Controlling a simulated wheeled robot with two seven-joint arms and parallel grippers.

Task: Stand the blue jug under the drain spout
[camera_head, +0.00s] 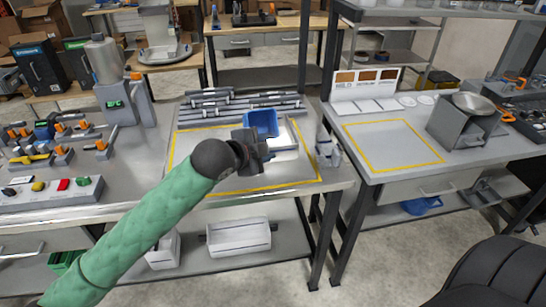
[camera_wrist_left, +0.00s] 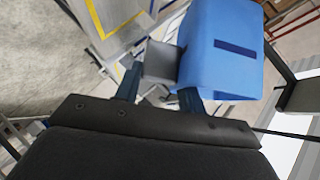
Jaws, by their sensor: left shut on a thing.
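The blue jug (camera_head: 262,122) is over the back part of the yellow-outlined area on the middle bench. My left gripper (camera_head: 262,150) is on its near side, shut on it. In the left wrist view, the blue jug body (camera_wrist_left: 225,55) has a dark slot on its face and looks tilted. A grey piece (camera_wrist_left: 162,62) beside the body lies between the fingers of my left gripper (camera_wrist_left: 160,92). I cannot tell whether the jug touches the bench. No drain spout can be made out clearly. My right gripper is not in view.
A grey dispenser with a cylinder (camera_head: 105,62) stands at the left. Grey bars (camera_head: 240,103) lie behind the jug. A small white item (camera_head: 326,150) stands at the bench's right edge. The right table's yellow outline (camera_head: 393,145) is empty, beside a grey box with a bowl (camera_head: 465,122).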

